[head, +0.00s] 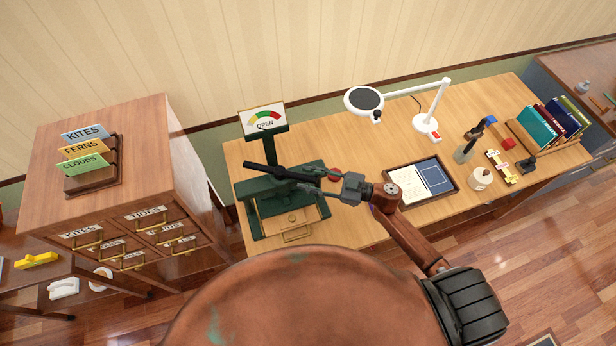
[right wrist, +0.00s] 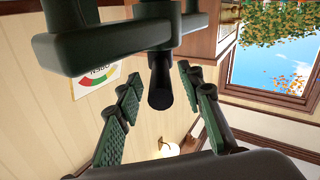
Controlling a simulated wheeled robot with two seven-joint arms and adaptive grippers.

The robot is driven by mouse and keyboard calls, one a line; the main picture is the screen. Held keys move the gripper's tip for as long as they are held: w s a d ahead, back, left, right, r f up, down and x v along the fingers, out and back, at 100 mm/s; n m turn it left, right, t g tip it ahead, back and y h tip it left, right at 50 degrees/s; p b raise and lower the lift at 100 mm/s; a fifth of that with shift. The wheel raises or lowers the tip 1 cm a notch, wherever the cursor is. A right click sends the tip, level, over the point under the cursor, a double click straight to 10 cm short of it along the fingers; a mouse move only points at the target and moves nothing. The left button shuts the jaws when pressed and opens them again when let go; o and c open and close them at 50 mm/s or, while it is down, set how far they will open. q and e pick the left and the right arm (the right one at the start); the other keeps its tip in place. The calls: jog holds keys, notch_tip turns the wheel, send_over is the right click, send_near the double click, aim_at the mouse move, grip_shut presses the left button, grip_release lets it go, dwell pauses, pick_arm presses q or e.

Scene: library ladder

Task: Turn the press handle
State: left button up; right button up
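The press (head: 255,211) is dark green and stands at the left of the wooden desk in the head view. Its gauge sign (head: 264,121) reads OPEN. A black press handle (head: 262,170) sticks out to the left above it. My right gripper (head: 298,177) reaches in from the right over the press, at the handle. In the right wrist view, the black handle end (right wrist: 160,92) shows between the two fingers of my right gripper (right wrist: 160,78), which are open with gaps on both sides. My left gripper is not in view.
A card cabinet (head: 100,180) stands left of the desk. A white magnifier lamp (head: 426,122), a tray (head: 449,174) with papers, a white jar (head: 480,179) and books (head: 537,127) are on the desk to the right. A small drawer (head: 292,222) sits low in the press.

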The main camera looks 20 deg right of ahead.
jog(key=shift+a, duration=0.1)
jog(key=c, duration=0.7)
grip_shut()
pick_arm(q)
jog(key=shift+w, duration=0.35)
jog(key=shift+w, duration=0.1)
